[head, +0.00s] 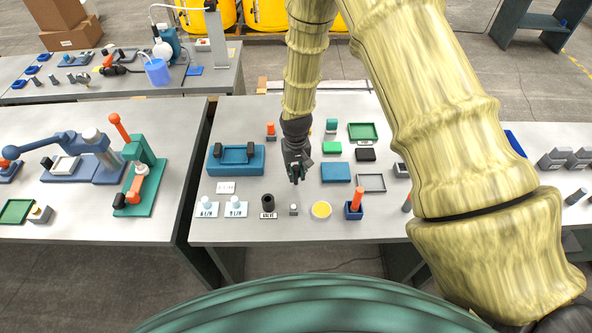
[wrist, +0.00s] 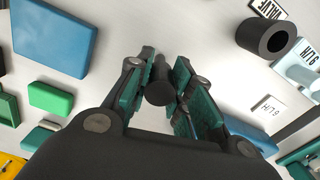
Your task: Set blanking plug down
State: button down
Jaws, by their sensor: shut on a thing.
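My gripper (head: 295,174) is over the middle of the bench, shut on the blanking plug. In the wrist view the plug (wrist: 159,88) is a dark grey cylinder with a round end, between the green-padded fingers (wrist: 161,92). In the head view the plug is mostly hidden by the fingers, and I cannot tell its exact height above the bench. A dark hollow cylinder (head: 268,202) stands at the bench front behind a VALVE label (head: 268,215); it also shows at the upper right of the wrist view (wrist: 266,37).
A blue block (head: 335,172) lies right of my gripper, a blue fixture (head: 236,159) left.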

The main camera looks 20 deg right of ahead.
jog(key=c, duration=1.3)
grip_release()
jog(key=shift+f, duration=0.1)
jog(key=shift+o, duration=0.2)
notch_tip(320, 180, up, 12)
jog(key=b, duration=0.4)
jog(key=shift+r, duration=0.2)
